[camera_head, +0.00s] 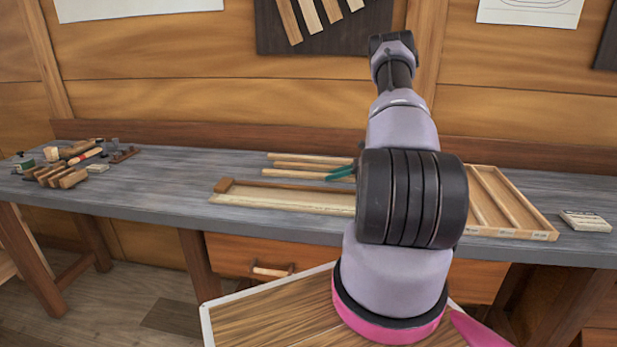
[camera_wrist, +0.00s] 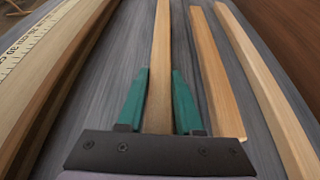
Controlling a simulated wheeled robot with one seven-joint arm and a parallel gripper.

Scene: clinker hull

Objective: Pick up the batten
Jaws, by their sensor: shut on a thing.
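A long pale wooden batten (camera_wrist: 161,45) runs between the green fingers of my gripper (camera_wrist: 160,75) in the wrist view. The fingers are shut on its sides. Its near end is hidden by the gripper body. Whether it touches the bench or is slightly raised I cannot tell. In the head view the green fingers (camera_head: 342,172) show low over the bench, at the front batten (camera_head: 295,174) of a small group; my arm hides its right part. Two more battens lie beside it, a shorter one (camera_wrist: 214,75) and a longer one (camera_wrist: 265,80) to the right in the wrist view.
A long board with a measuring scale (camera_head: 280,198) lies in front of the battens on the grey bench (camera_head: 150,190). A divided wooden tray (camera_head: 545,235) is to the right, with a small pale block (camera_head: 585,221) beyond. Tools (camera_head: 70,165) crowd the left end.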

